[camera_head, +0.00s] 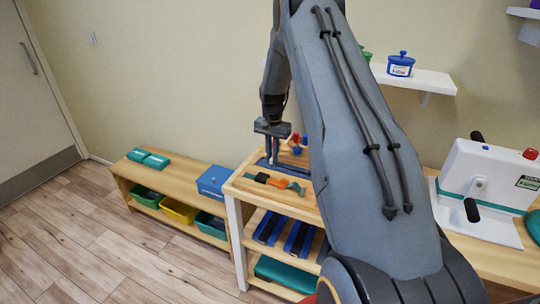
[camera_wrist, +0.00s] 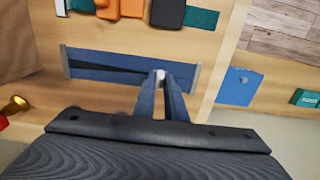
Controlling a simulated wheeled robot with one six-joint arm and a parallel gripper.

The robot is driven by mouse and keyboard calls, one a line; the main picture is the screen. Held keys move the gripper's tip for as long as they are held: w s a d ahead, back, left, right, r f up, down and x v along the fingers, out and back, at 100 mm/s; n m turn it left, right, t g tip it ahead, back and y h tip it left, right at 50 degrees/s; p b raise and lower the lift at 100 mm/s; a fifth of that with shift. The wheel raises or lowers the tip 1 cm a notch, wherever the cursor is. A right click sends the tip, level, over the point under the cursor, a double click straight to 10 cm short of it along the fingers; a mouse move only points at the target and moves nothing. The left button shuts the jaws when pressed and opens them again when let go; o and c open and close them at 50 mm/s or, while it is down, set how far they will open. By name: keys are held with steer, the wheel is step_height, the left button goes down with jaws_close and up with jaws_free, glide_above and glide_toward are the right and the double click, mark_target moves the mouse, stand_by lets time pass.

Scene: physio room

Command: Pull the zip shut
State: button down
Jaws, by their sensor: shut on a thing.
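A blue zip strip (camera_wrist: 110,72) lies on a wooden board, held between grey end pieces, in the wrist view. A dark gap runs along it from near the left end to a small whitish pull (camera_wrist: 160,76). The strip to the right of the pull is largely plain blue. My gripper (camera_wrist: 161,84) is shut on the pull, its two fingers converging on it right of the strip's middle. In the head view my gripper (camera_head: 272,160) points down over the wooden shelf top, where a little of the blue strip (camera_head: 292,170) shows behind the fingers.
Orange and teal straps (camera_head: 274,181) lie in front of the zip on the shelf unit (camera_head: 245,188). Red and blue pegs (camera_head: 298,142) stand behind. A low bench with a blue box (camera_head: 213,181) is to the left. A white machine (camera_head: 490,180) stands right.

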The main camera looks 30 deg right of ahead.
steer(key=s+d, duration=0.3)
steer(key=s+d+p, duration=0.1)
steer(key=s+d, duration=0.2)
steer(key=s, duration=0.1)
steer(key=s+d, duration=0.3)
steer(key=s, duration=0.1)
steer(key=shift+s, duration=0.2)
steer(key=c, duration=1.8)
jaws_free()
steer(key=shift+s+d, duration=0.15)
steer(key=shift+s, duration=0.05)
steer(key=shift+w, duration=0.1)
steer(key=shift+w+r, duration=0.1)
steer(key=shift+r, duration=0.2)
step_height(320, 180, up, 7)
steer(key=b, duration=0.2)
steer(key=shift+r, duration=0.1)
